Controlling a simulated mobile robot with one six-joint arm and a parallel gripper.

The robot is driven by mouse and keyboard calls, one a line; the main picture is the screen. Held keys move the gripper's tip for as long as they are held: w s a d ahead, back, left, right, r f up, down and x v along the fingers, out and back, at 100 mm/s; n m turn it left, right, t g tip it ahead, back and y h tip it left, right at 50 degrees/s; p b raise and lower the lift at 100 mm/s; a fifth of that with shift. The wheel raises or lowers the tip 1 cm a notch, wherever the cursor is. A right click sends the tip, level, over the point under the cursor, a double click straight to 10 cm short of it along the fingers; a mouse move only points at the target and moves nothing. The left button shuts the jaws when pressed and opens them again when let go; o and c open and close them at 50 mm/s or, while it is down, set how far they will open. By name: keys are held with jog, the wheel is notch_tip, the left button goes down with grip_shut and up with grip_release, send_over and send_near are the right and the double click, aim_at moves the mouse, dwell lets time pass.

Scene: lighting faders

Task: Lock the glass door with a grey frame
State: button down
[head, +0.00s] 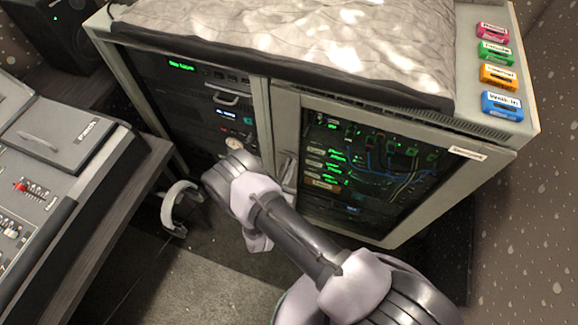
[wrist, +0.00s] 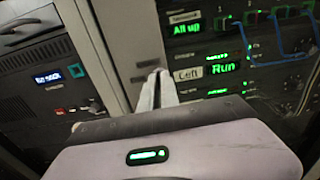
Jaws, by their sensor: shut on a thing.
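The glass door with a grey frame (head: 287,122) is the right-hand door of the rack cabinet and looks closed; lit green displays and cables show behind the glass. Its frame's left upright also shows in the wrist view (wrist: 125,42). A slim pale handle (head: 289,172) is on that upright in the head view. My gripper (wrist: 157,86) is at the upright, its fingertips close together. It is shut on what seems to be this handle, mostly hidden by the fingers. I cannot tell whether the lock is turned.
A second bay (head: 190,95) of rack gear is left of the door. A grey cloth (head: 290,35) and several coloured labelled blocks (head: 497,75) lie on the cabinet top.

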jog(key=c, duration=1.6)
grip_release()
jog(key=p+v, duration=0.4)
jog(key=v, duration=1.3)
jog(key=shift+s, duration=0.2)
jog(key=shift+a, duration=0.1)
